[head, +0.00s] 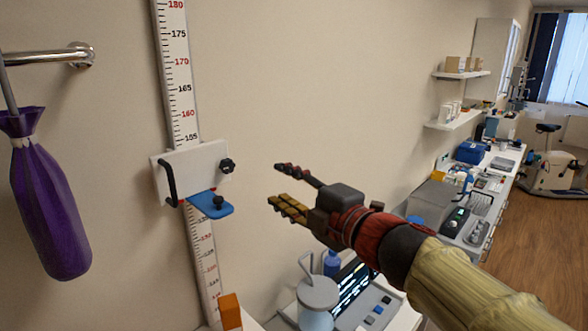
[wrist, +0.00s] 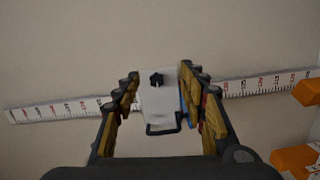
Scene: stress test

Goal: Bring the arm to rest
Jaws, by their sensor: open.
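My gripper (head: 277,184) is open and empty in the head view, in front of the wall and to the right of the height gauge. Its two fingers, one dark and one yellowish, point left toward the gauge's slider. In the wrist view my gripper (wrist: 160,100) shows its fingers spread, with the white slider (wrist: 158,103) seen between them. In the head view a clear gap separates the fingertips from the slider (head: 190,168), which has a black handle, a black knob and a blue plate (head: 210,203). My arm reaches in from the lower right.
The height gauge's ruler (head: 176,80) runs up the wall. A purple bag (head: 50,205) hangs at left near a metal rail (head: 45,56). Below my arm stand a lidded jar (head: 317,296), a screen device (head: 355,290) and an orange box (head: 230,312). A cluttered counter lines the right wall.

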